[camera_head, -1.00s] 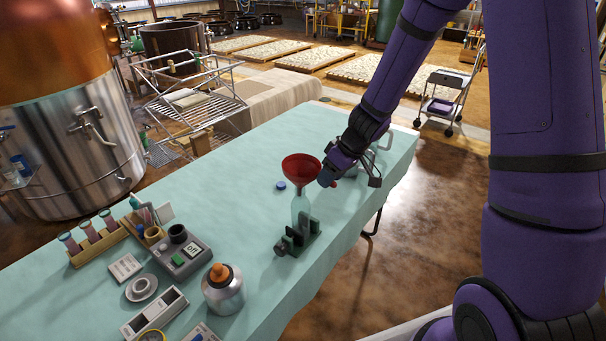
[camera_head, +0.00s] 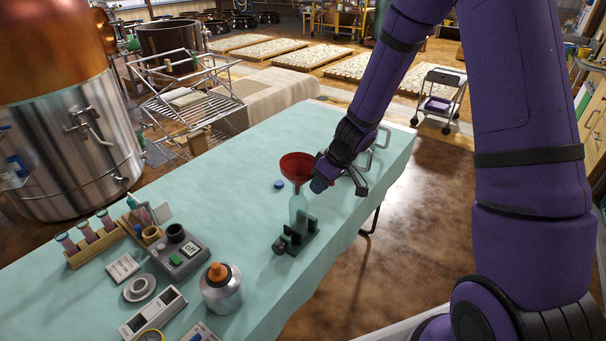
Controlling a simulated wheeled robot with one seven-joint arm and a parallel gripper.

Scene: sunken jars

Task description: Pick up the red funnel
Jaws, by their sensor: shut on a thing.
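The red funnel (camera_head: 295,166) sits upright in the neck of a clear bottle (camera_head: 299,205) on the teal-covered table. The bottle stands in a dark green holder (camera_head: 297,236). My gripper (camera_head: 318,184) is at the funnel's right side, close against its cone and rim. It is shut on the funnel, though its fingertips are mostly hidden by my own wrist and hand. I cannot tell whether the funnel's stem is still inside the bottle neck.
A blue cap (camera_head: 279,184) lies left of the bottle. A silver bottle with an orange top (camera_head: 221,286), a grey device (camera_head: 180,250) and a test-tube rack (camera_head: 90,238) stand at the left front. The table's far left part is clear.

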